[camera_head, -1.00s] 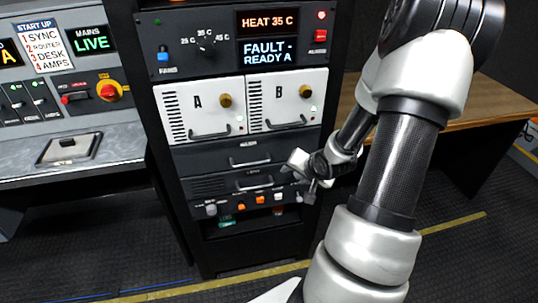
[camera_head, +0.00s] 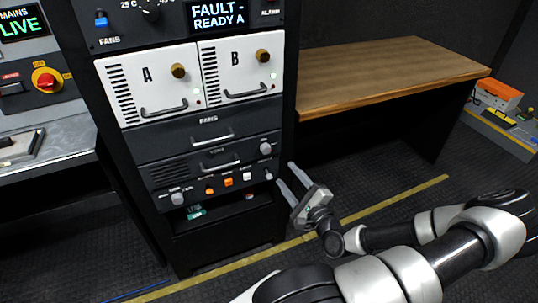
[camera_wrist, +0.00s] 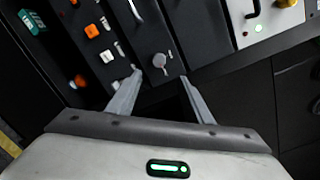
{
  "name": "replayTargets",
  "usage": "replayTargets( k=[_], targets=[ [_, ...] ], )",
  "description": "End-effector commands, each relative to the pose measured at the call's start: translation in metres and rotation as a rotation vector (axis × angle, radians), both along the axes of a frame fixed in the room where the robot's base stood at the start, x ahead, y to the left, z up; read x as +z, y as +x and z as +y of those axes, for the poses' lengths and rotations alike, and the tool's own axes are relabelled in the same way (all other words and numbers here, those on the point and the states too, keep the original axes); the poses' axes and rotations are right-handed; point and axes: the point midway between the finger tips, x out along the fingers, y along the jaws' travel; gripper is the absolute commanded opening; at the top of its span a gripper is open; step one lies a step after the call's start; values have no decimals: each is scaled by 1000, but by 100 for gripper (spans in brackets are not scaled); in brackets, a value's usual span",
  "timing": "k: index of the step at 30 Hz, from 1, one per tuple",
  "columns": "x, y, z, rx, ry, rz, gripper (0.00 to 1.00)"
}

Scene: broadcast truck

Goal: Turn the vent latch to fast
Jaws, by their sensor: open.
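A round grey knob (camera_head: 265,148) sits at the right end of the slotted dark panel (camera_head: 175,171) in the rack. It looks like the vent latch, but its markings are too small to read. My gripper (camera_head: 285,174) is open, in front of the rack's right edge, just below and right of the knob in the head view. In the wrist view, the knob (camera_wrist: 160,62) lies ahead of the gap between the two open fingertips (camera_wrist: 159,79). The fingers appear apart from it, and nothing is between them.
Orange and white switches (camera_head: 228,182) and small grey knobs line the strip below. A drawer (camera_head: 210,132) with a bar handle and white units A (camera_head: 150,80) and B (camera_head: 240,60) are above.

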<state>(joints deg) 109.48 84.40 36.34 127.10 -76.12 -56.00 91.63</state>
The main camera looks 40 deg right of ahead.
Motion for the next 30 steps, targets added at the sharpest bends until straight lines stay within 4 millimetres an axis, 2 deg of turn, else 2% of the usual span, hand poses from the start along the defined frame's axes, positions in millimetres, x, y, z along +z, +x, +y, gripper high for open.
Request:
replayTargets(
  k=[1,6,15,21,30],
  targets=[
    [-1,13,-1,4,-1,-1,46],
    [-1,50,-6,5,-1,0,46],
    [-1,109,-16,3,-1,2,46],
    [-1,129,-20,2,-2,3,46],
    [-1,133,-21,1,-1,4,46]
  ],
)
